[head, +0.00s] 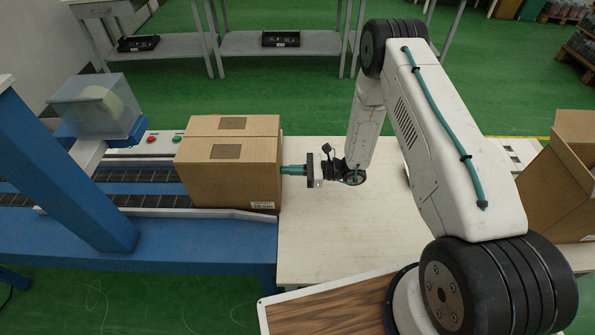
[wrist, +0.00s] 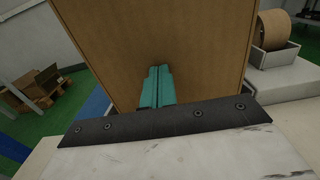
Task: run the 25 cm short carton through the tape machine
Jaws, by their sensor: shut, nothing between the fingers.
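The short carton (head: 230,170), brown with its top flaps closed and a 25 cm label low on its side, stands upright on the infeed of the tape machine (head: 108,180). Its label face is towards the front. My gripper (head: 285,170) is shut and empty, with its teal fingertips at the carton's right side, seemingly touching it. In the wrist view the shut fingers (wrist: 156,88) point at the carton's plain side (wrist: 150,40), which fills the middle. The tape head (head: 95,105) under a clear cover is left of the carton.
A blue post (head: 55,160) rises at the left of the machine. A white table (head: 330,245) adjoins the machine on the right, mostly bare. Another open carton (head: 565,180) stands at the right. A red and a green button (head: 177,139) sit behind the belt.

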